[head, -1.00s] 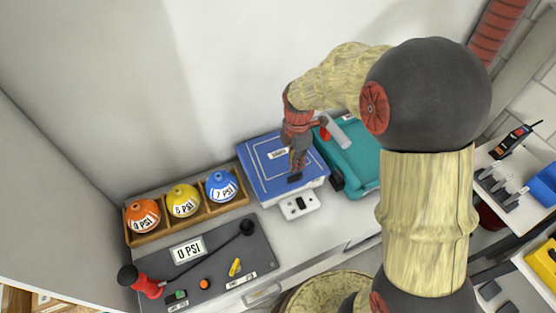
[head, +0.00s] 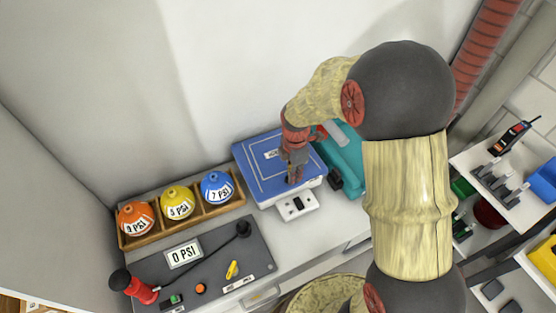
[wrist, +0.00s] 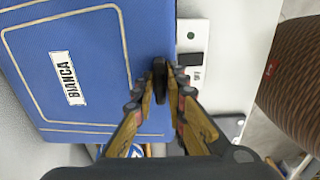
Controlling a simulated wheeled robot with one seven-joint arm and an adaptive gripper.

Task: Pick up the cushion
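The likely cushion is a flat blue pad (head: 263,172) with a white outline and a name label. It lies on a white unit on the counter by the wall. In the wrist view the blue pad (wrist: 100,40) fills the left half, and its label reads BIANCA. My gripper (head: 294,180) points down at the pad's right part. In the wrist view my gripper's fingers (wrist: 161,78) converge, with dark tips together over the pad near its right edge. No pad material shows clearly pinched between them.
A wooden rack (head: 240,196) with orange, yellow and blue balls is at left. A grey board (head: 215,268) with a red-handled tool lies in front. A shelf (head: 490,165) with tools is at far right.

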